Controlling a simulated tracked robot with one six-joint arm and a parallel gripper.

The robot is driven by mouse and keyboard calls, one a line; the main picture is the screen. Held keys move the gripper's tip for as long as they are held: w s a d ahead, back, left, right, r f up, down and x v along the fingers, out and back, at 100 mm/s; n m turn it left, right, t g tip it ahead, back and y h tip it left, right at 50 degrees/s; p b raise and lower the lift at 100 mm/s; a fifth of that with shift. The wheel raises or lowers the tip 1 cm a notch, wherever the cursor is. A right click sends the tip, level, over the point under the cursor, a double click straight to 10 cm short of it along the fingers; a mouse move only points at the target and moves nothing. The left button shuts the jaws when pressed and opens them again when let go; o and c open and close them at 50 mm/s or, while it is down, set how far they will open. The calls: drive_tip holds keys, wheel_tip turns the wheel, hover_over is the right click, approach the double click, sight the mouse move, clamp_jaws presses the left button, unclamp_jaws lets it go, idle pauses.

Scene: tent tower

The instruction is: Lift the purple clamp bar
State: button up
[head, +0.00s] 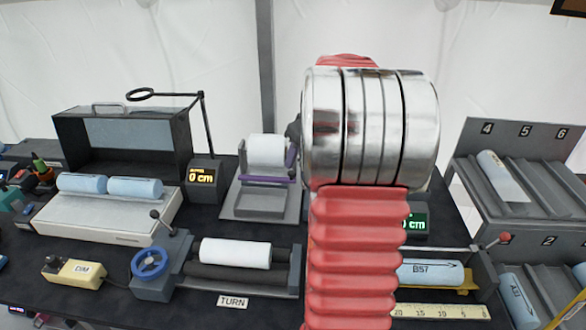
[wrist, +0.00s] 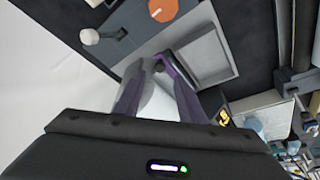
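The purple clamp bar (head: 266,179) runs across the front of a grey cradle stand (head: 262,202), just below and in front of a white roll (head: 267,149). In the head view my arm covers the space right of the stand, and only a little of my gripper (head: 291,156) shows, close to the bar's right end.
A display post (head: 202,176) with a ring arm stands left of the stand. A roller device with a blue handwheel (head: 149,263) and white roll lies in front. An open case (head: 125,140) is far left; a numbered rack (head: 520,175) is at right.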

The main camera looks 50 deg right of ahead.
sight(291, 172)
drive_tip(key=x, duration=0.6)
drive_tip(key=shift+c, duration=0.4)
clamp_jaws()
